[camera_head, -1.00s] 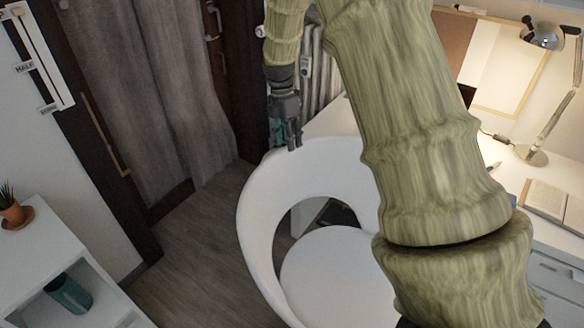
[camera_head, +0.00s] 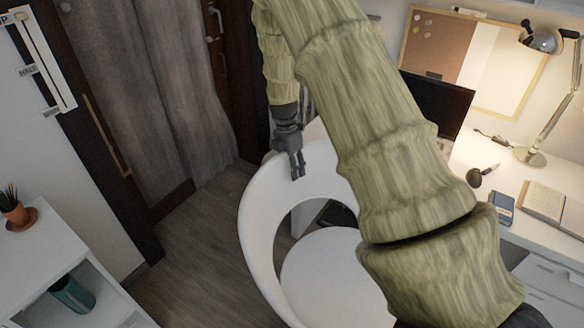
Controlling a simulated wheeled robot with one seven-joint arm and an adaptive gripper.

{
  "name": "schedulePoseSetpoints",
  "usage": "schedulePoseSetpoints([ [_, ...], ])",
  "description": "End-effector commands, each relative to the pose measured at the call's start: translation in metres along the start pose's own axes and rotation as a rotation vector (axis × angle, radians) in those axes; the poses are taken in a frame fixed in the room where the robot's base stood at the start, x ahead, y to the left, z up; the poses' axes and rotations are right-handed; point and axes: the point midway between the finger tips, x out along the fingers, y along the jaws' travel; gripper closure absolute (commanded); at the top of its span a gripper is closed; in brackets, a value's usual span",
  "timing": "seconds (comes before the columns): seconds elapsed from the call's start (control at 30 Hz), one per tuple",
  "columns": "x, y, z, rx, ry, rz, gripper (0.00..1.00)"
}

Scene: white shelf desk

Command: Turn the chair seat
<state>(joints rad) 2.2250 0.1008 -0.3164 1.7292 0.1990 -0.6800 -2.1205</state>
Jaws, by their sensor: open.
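A white chair has a curved backrest (camera_head: 258,222) with an opening in it and a round white seat (camera_head: 335,277). The chair stands in the middle of the view, and my arm covers its right side. My gripper (camera_head: 297,172) hangs pointing down at the top rim of the backrest, on its upper left part. It is open, with nothing seen between its fingers. The fingertips overlap the rim in the picture; I cannot tell whether they touch it.
A white desk (camera_head: 497,180) on the right carries a lamp (camera_head: 541,120), an open book (camera_head: 549,203), a phone (camera_head: 502,207) and a dark monitor (camera_head: 437,104). A white shelf (camera_head: 45,245) with a potted plant (camera_head: 15,208) stands at left. Wooden floor (camera_head: 195,245) lies free between shelf and chair.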

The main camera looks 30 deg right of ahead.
Motion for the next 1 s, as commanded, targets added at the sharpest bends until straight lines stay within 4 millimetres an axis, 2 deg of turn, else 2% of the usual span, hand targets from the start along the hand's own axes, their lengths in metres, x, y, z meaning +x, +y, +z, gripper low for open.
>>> schedulePoseSetpoints([
  [0.13, 0.000, 0.000, 0.000, 0.000, 0.000, 0.000, 0.59],
  [0.37, 0.000, 0.000, 0.000, 0.000, 0.000, 0.000, 1.00],
  [0.73, -0.002, 0.000, -0.007, -0.024, -0.004, 0.001, 1.00],
  [0.87, -0.002, 0.000, -0.023, -0.074, -0.012, 0.002, 1.00],
  [1.0, -0.003, -0.003, -0.050, -0.163, -0.027, 0.002, 1.00],
])
